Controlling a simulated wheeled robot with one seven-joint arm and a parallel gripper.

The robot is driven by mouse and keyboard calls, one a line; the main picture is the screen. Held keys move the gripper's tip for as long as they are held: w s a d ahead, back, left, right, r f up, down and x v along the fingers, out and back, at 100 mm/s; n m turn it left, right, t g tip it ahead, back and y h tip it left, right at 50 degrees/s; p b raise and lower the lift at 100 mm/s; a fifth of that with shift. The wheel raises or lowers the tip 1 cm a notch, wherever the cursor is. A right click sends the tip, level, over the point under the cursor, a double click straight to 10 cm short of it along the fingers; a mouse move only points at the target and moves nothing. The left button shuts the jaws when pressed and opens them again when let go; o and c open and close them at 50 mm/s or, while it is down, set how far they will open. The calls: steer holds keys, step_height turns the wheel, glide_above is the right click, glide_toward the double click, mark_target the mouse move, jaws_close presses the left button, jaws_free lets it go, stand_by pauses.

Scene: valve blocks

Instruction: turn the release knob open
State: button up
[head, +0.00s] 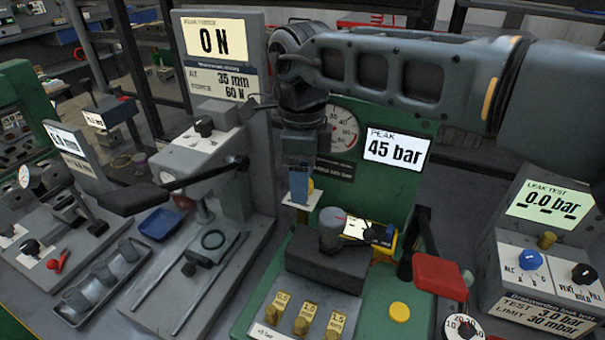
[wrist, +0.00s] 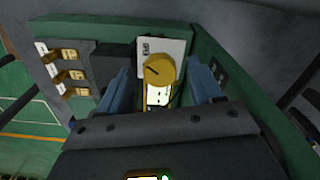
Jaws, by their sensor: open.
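The release knob, as I take it, is the yellow round knob (wrist: 159,70) with a short dark pointer line in the wrist view. It stands by a white plate (wrist: 176,48) on the green valve block. My gripper (wrist: 160,84) is open, with one blue finger on each side of the knob and no clear sign of contact. In the head view my gripper (head: 301,190) points down in front of the green panel (head: 400,185). Its finger hides most of the knob, leaving a bit of yellow (head: 311,186) showing.
The panel display (head: 396,149) reads PEAK 45 bar, beside a round gauge (head: 342,128). A dark block (head: 318,262), brass weights (head: 301,326), a red lever pad (head: 440,276) and a yellow button (head: 399,312) stand close below. A grey press (head: 215,170) is left, a leak tester (head: 540,265) right.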

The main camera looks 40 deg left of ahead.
step_height(320, 180, up, 8)
steer(key=shift+f+b, duration=0.1)
steer(key=shift+b, duration=0.45)
